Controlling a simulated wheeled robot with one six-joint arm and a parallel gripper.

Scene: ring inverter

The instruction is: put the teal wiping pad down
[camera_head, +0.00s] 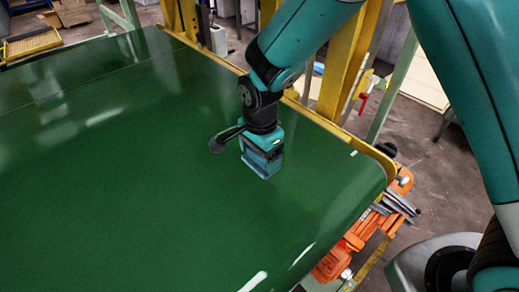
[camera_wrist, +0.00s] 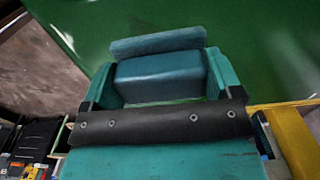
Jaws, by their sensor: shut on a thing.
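The teal wiping pad (camera_wrist: 158,76) is a blue-teal block with a flatter strip along its far side. My gripper (camera_head: 262,158) is shut on it, with one jaw on each side of the block in the wrist view (camera_wrist: 162,84). In the head view the pad (camera_head: 263,166) is at the lower end of my gripper, low over the green tabletop (camera_head: 120,190) near its right part. I cannot tell whether the pad touches the surface.
The green surface is wide and bare to the left. A yellow rail (camera_head: 335,128) runs along its far right edge. Orange tools (camera_head: 345,250) lie beyond the right corner. A yellow post (camera_head: 350,60) stands behind the rail.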

